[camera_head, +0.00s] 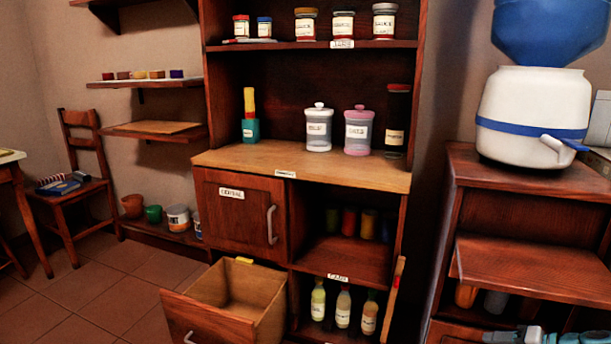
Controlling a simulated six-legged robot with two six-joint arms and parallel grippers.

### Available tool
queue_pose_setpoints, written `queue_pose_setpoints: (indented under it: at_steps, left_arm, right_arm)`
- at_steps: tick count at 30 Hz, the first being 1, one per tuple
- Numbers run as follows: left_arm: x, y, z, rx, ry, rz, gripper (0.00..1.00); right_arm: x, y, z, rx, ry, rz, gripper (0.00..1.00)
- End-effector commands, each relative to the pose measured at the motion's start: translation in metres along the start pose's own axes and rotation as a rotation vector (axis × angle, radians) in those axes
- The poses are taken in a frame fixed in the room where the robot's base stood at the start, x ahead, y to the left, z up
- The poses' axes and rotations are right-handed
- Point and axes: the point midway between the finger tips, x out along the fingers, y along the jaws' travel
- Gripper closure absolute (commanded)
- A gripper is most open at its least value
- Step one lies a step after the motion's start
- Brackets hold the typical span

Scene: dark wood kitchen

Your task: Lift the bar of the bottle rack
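The bottle rack is the low compartment (299,291) at the cabinet's bottom right. Three bottles with pale labels stand in it: a yellow-green one (318,303), a pale one (343,310) and an amber one (369,317). A narrow wooden bar (393,303) with a reddish edge stands nearly upright, slightly tilted, at the rack's right side. No bar crosses the visible part of the bottles. Part of my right arm, teal and grey (530,337), shows at the bottom right edge, far right of the bar. My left gripper is not in view.
An open, empty-looking drawer (241,289) juts out left of the rack. A closed cupboard door (238,213) is above it. At right, a dark wooden cabinet (464,215) with a protruding shelf (535,268) carries a water dispenser (532,108).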

Motion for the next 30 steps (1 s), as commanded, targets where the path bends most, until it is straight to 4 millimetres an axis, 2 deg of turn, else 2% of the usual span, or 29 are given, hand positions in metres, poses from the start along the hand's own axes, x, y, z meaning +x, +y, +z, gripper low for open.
queue_pose_setpoints:
  at_steps: [1, 8, 14, 17, 20, 22, 27, 30]
  left_arm:
    - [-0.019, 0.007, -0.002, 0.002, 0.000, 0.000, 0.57]
    - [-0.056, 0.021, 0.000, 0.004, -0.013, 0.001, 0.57]
    - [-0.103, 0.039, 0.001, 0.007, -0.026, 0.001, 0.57]
    - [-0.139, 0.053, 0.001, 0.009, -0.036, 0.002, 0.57]
    - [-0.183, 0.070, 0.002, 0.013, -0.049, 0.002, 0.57]
    - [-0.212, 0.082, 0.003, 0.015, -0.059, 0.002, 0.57]
    - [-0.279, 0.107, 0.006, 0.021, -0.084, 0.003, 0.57]
    - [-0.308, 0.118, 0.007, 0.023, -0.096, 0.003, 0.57]
  right_arm:
    - [0.002, -0.014, 0.005, 0.016, -0.017, 0.019, 0.58]
    - [0.035, -0.023, 0.041, 0.089, -0.079, 0.137, 0.58]
    - [0.056, -0.041, 0.096, 0.122, -0.157, 0.277, 0.58]
    - [0.060, -0.059, 0.142, 0.114, -0.214, 0.373, 0.58]
    - [0.053, -0.085, 0.203, 0.069, -0.279, 0.480, 0.58]
    - [0.041, -0.105, 0.247, 0.016, -0.323, 0.541, 0.58]
    - [-0.010, -0.162, 0.348, -0.149, -0.414, 0.616, 0.58]
    - [-0.044, -0.194, 0.394, -0.237, -0.455, 0.612, 0.58]
